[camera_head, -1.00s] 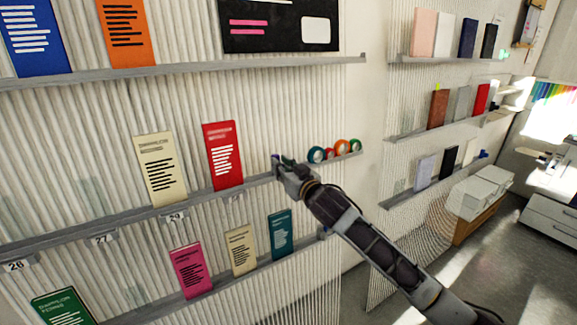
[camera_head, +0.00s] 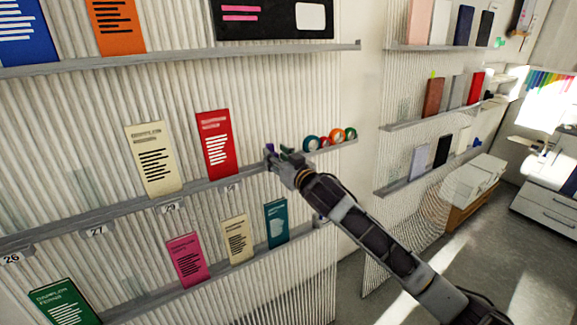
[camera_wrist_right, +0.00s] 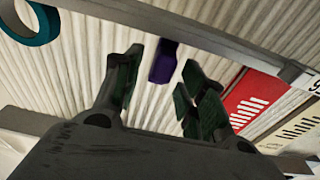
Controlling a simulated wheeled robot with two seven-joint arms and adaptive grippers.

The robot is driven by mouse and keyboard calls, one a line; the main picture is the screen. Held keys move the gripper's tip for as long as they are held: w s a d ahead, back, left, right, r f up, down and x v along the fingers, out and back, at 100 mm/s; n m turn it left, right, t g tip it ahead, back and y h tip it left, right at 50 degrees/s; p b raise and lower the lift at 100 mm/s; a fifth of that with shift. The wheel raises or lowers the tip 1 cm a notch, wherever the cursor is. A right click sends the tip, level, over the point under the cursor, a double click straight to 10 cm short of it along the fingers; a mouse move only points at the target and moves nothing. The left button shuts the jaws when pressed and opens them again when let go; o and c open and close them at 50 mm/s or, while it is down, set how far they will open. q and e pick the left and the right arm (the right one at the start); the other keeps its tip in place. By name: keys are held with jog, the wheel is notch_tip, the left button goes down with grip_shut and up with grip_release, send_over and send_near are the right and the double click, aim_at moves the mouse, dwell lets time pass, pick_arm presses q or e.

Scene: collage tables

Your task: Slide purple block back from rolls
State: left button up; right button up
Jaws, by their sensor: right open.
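The purple block (camera_wrist_right: 164,60) stands on the middle wall shelf; only a small bit of it (camera_head: 270,148) shows in the head view. In the right wrist view my right gripper (camera_wrist_right: 161,72) is open, with one finger on each side of the block and a gap visible on both sides. In the head view the gripper (camera_head: 278,154) is at the shelf, between the red booklet and the tape rolls. The rolls (camera_head: 324,141) stand in a row to its right. A teal roll (camera_wrist_right: 42,28) shows in the wrist view's upper left. My left gripper is out of view.
A red booklet (camera_head: 217,145) and a cream booklet (camera_head: 155,160) lean on the same shelf (camera_head: 150,205), left of the gripper. A lower shelf holds pink (camera_head: 187,260), cream and teal booklets. The shelf above has a front ledge (camera_head: 180,57).

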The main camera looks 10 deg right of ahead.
jog(key=v, duration=1.1)
jog(key=shift+s, duration=0.4)
jog(key=shift+d, duration=0.1)
dwell(0.3)
